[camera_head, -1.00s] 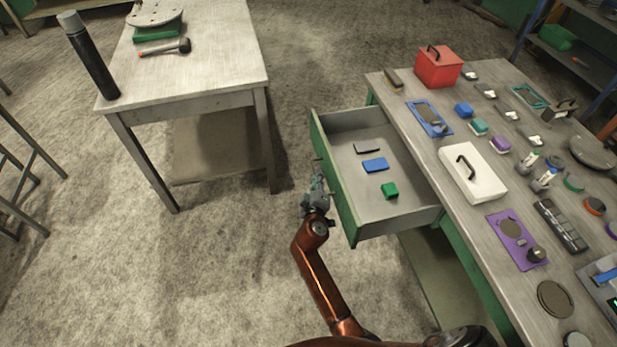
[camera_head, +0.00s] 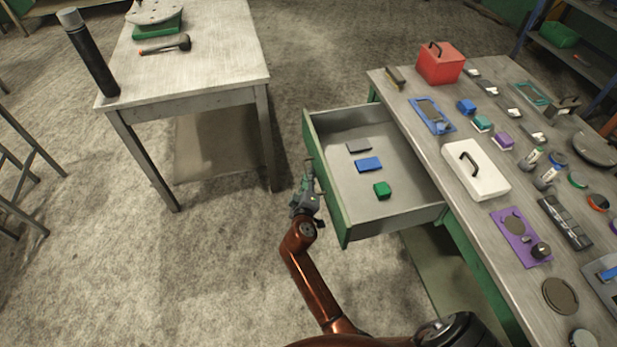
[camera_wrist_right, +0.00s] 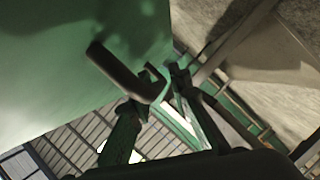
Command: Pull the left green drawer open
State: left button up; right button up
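The green-fronted drawer (camera_head: 326,178) is pulled well out of the workbench at right, its grey interior showing. A grey block (camera_head: 358,146), a blue block (camera_head: 369,164) and a green block (camera_head: 382,189) lie inside. My right gripper (camera_head: 308,180) is at the outer face of the drawer front. In the right wrist view, its fingers (camera_wrist_right: 165,85) close around one end of the dark bar handle (camera_wrist_right: 118,70) against the green front (camera_wrist_right: 60,60). The exact contact is partly hidden. My left gripper is not in view.
The workbench top (camera_head: 415,135) carries a red box (camera_head: 440,65), a white box (camera_head: 476,170) and many small parts. Another table (camera_head: 215,60) stands at left with a dark cylinder (camera_head: 90,60). Bare floor (camera_head: 230,270) lies between.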

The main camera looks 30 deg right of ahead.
jog(key=shift+o, duration=0.8)
jog(key=shift+r, duration=0.2)
notch_tip(320, 180, up, 10)
jog(key=shift+f, duration=0.15)
